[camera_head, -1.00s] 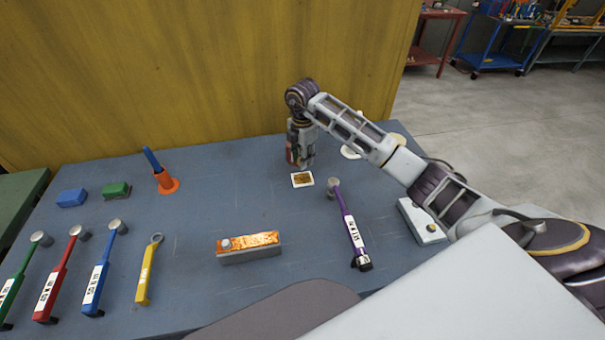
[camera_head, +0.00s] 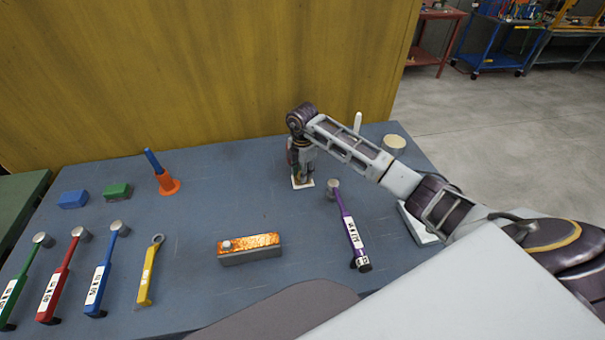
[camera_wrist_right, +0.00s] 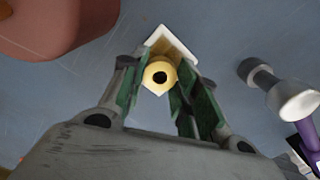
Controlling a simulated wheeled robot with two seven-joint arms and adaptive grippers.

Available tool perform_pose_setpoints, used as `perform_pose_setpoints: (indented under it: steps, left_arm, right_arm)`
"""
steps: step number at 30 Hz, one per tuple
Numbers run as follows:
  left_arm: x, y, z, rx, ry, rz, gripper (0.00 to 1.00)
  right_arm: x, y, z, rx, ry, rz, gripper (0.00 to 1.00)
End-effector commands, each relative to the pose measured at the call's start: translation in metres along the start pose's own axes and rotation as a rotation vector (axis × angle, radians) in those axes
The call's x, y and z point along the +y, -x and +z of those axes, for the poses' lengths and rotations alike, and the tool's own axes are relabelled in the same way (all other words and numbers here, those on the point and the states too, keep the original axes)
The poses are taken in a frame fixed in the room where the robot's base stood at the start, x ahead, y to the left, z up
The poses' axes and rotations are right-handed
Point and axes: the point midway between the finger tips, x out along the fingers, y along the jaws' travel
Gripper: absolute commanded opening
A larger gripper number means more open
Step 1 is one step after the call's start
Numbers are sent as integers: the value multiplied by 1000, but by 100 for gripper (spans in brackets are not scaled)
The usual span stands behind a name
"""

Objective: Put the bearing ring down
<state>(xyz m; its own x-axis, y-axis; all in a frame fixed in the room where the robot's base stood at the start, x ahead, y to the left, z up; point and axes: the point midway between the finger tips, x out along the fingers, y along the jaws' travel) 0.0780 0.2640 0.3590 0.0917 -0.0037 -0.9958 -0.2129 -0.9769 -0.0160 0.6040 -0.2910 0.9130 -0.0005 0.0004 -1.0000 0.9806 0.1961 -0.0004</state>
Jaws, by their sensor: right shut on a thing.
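The bearing ring (camera_wrist_right: 160,75) is a yellowish ring with a dark hole. In the right wrist view it sits between the fingers of my right gripper (camera_wrist_right: 167,88), which is shut on it. The ring is over a small white-edged square pad (camera_wrist_right: 177,46); I cannot tell whether it touches. In the head view my right gripper (camera_head: 302,180) points down at this pad (camera_head: 309,184), and the ring is hidden there. My left gripper is not in view.
A purple-handled hammer (camera_head: 350,230) lies just right of the pad. An orange-topped block (camera_head: 249,249) lies in front. An orange holder (camera_head: 168,186), a green block (camera_head: 117,191) and a blue block (camera_head: 72,199) stand at left. A yellow wall (camera_head: 200,70) rises behind the table.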

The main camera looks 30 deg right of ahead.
Motion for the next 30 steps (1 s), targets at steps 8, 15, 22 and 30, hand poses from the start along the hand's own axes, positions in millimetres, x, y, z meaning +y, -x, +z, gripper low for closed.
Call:
perform_pose_setpoints:
  steps: [8, 15, 22, 30]
  left_arm:
    - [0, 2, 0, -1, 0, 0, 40]
    - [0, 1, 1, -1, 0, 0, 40]
    - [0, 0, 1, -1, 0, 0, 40]
    - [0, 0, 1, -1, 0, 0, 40]
  right_arm:
    - [0, -12, 0, 0, 1, 1, 5]
    - [0, -13, 0, -1, 1, 0, 5]
    - [0, -14, 0, 0, 1, 0, 47]
    - [0, -14, 0, 0, 1, 0, 52]
